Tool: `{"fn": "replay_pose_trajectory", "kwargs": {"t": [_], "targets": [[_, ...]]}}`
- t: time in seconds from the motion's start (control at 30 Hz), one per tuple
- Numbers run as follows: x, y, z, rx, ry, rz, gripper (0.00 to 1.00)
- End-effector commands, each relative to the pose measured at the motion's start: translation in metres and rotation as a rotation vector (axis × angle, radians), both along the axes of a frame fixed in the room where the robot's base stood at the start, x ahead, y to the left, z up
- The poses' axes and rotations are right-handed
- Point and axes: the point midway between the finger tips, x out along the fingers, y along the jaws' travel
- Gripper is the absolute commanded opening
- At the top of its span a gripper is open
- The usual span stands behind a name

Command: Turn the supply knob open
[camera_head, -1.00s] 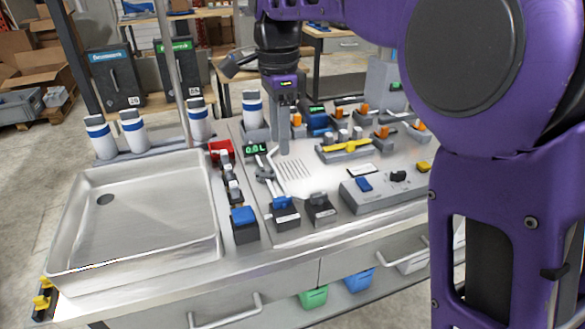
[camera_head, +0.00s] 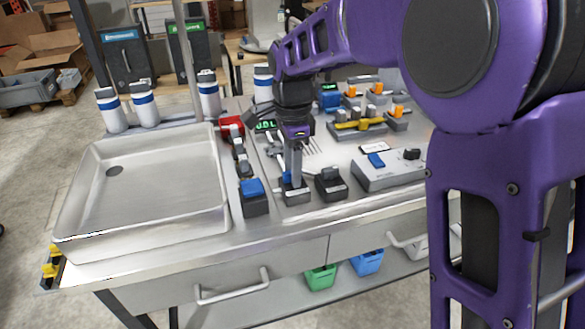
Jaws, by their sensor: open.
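A black knob (camera_head: 411,154) sits on top of a grey box (camera_head: 383,178) at the right of the steel worktop, beside a blue rocker (camera_head: 376,160). No readable label shows which control is the supply knob. My gripper (camera_head: 293,184) points down over a small dark block (camera_head: 295,197) near the front edge, well left of the grey box. It is open, and nothing shows held in it.
A second dark block (camera_head: 330,184) stands just right of my gripper. A blue-topped block (camera_head: 252,197) stands to its left, beside the steel sink (camera_head: 70,222). A green display (camera_head: 265,126) and a yellow-handled valve (camera_head: 360,124) are farther back. The sink is empty.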

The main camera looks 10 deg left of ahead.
Motion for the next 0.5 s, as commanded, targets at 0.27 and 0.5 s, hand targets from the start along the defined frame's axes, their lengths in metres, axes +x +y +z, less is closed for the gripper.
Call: {"fn": "replay_pose_trajectory", "kwargs": {"t": [0.27, 0.5], "targets": [[0.0000, 0.0000, 0.0002, 0.000, 0.000, 0.000, 0.29], [0.0000, 0.0000, 0.0003, 0.000, 0.000, 0.000, 0.00]]}}
